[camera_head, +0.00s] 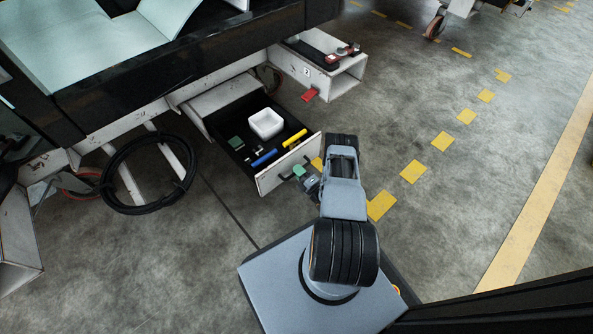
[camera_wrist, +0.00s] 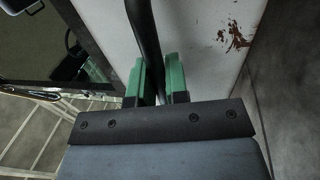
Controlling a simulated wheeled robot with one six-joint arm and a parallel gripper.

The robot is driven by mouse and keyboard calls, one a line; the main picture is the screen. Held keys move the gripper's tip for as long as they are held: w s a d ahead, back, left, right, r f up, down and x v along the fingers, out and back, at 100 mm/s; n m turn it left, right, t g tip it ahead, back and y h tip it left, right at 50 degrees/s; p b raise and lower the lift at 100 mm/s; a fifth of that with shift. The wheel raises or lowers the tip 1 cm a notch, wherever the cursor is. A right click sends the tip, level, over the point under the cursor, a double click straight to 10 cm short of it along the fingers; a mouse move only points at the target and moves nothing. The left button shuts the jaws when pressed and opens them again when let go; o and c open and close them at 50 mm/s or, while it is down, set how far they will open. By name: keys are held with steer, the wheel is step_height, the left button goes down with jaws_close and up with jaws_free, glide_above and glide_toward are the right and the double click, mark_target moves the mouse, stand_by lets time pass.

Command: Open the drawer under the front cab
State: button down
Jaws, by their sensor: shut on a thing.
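The drawer (camera_head: 262,179) under the front cab trolley stands pulled out, its inside showing in the head view. Its pale front panel, with red-brown stains, fills the right of the wrist view (camera_wrist: 212,62). A black bar handle (camera_wrist: 142,28) is on that front. My gripper (camera_head: 299,172) is at the drawer front. In the wrist view its green fingers (camera_wrist: 162,78) are on either side of the handle, shut on it.
A second white compartment (camera_head: 347,80) with a red tool (camera_head: 346,50) sits behind the drawer. A black cable loop (camera_head: 112,190) hangs at the left. Floor with yellow dashes (camera_head: 412,172) is clear to the right.

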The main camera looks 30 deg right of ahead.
steer(key=shift+s, duration=0.1)
steer(key=c, duration=1.1)
jaws_free()
steer(key=shift+c, duration=0.2)
